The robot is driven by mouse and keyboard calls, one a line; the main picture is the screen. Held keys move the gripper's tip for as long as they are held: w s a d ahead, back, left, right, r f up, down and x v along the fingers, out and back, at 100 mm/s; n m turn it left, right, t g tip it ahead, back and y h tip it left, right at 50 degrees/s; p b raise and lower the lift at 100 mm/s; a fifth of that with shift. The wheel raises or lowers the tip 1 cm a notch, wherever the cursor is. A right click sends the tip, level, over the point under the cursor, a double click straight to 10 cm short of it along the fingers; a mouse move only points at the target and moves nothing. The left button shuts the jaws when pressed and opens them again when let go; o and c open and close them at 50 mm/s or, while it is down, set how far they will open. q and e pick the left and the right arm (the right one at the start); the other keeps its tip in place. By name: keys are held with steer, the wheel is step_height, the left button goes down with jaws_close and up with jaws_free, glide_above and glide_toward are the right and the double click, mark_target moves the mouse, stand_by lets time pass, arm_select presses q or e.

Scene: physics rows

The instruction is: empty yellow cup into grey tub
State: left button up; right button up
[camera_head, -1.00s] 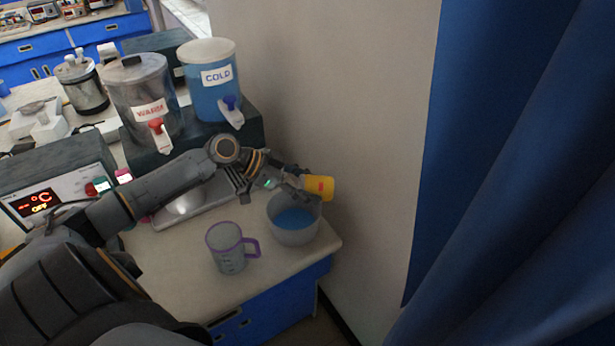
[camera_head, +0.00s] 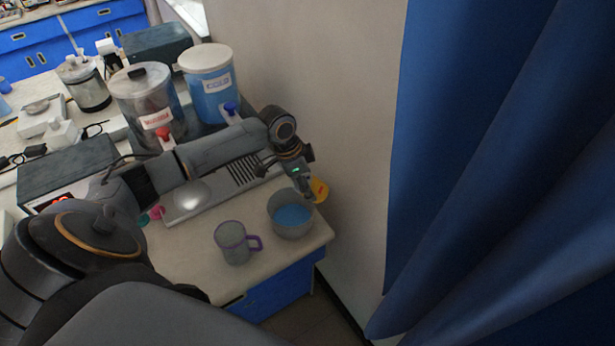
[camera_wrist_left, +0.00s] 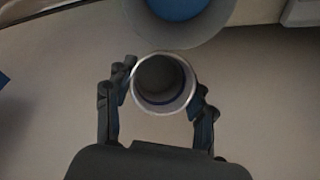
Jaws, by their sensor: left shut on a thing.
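The yellow cup (camera_head: 320,190) with a red mark shows beside the grey tub's right rim in the head view, partly hidden by my gripper. My left gripper (camera_head: 308,192) is shut on it. In the left wrist view, my left gripper's fingers (camera_wrist_left: 164,80) hold the cup (camera_wrist_left: 139,96) from both sides. Its round mouth faces that camera; its inside is dark, and I cannot tell whether liquid is in it. The grey tub (camera_head: 292,230) stands on the counter with blue liquid in it. It also shows at the top of the left wrist view (camera_wrist_left: 222,22). My right gripper is not in view.
A clear jug (camera_head: 232,245) with purple rim and handle stands left of the tub. Behind are the warm dispenser (camera_head: 143,98), the cold dispenser (camera_head: 207,88) and a metal tray (camera_head: 200,200). A wall and a blue curtain (camera_head: 480,180) bound the right side.

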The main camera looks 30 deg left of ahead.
arm_select(q)
step_height(320, 180, up, 4)
steer(key=g+y+p, duration=0.1)
steer(key=p, duration=0.2)
steer(key=g+y+p, duration=0.1)
steer(key=y+p, duration=0.1)
steer(key=p, duration=0.1)
steer(key=shift+d+f+g, duration=0.1)
steer(key=shift+f+g, duration=0.1)
steer(key=shift+g, duration=0.1)
steer(key=shift+g+y, duration=0.3)
steer(key=shift+y, duration=0.1)
steer(key=shift+s+a+r+g+y+b, duration=0.1)
steer(key=shift+a+r+g+y+b, duration=0.1)
steer(key=shift+r+g+y, duration=0.4)
steer(key=shift+s+a+r+g+y+b, duration=0.1)
steer(key=shift+a+r+g+y, duration=0.05)
steer(key=shift+r+g+y, duration=0.45)
steer(key=shift+f, duration=0.15)
